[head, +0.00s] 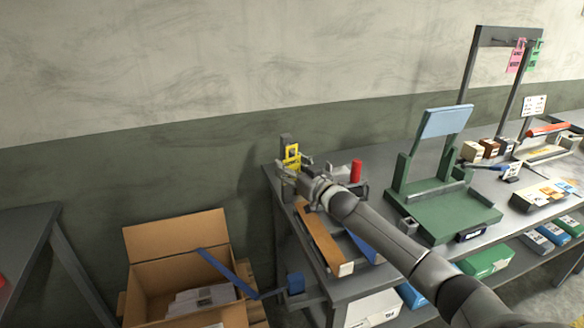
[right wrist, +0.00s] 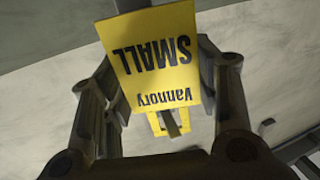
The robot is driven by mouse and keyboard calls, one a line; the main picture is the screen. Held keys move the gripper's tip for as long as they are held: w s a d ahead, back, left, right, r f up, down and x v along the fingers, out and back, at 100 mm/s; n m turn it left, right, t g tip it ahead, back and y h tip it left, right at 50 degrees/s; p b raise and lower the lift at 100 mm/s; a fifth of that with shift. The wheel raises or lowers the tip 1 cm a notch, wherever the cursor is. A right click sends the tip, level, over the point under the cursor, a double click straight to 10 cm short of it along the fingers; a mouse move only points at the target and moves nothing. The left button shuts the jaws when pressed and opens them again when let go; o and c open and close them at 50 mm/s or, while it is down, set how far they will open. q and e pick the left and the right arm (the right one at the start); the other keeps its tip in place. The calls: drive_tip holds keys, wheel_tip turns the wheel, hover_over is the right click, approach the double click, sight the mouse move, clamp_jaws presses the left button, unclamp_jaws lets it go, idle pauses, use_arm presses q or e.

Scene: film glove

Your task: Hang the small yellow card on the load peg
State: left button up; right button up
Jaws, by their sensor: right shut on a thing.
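The small yellow card (head: 292,153) is at the far left end of the grey bench. In the right wrist view the card (right wrist: 155,50) reads "Vannory SMALL" upside down. My right gripper (head: 290,165) is shut on it, with a finger at each side in the right wrist view (right wrist: 165,85). Below the lettering, a dark bar shows at a yellow-framed opening (right wrist: 168,123); I cannot tell whether it passes through. A dark upright post (head: 286,142) stands right behind the card. I cannot tell for sure which part is the load peg. My left gripper is out of view.
A red cylinder (head: 356,171) stands right of my gripper. A green stand (head: 440,212) with a tilted pale-blue plate is further right. A tall rack (head: 468,66) holds a pink card (head: 516,56) and a green card (head: 534,54). An open cardboard box (head: 150,275) is on the lower left.

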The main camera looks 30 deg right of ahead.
idle(0.3)
drive_tip(key=o, duration=0.8)
drive_tip(key=shift+c, duration=0.2)
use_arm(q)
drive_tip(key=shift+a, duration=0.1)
use_arm(e)
drive_tip(key=s, duration=1.2)
drive_tip(key=shift+d, duration=0.15)
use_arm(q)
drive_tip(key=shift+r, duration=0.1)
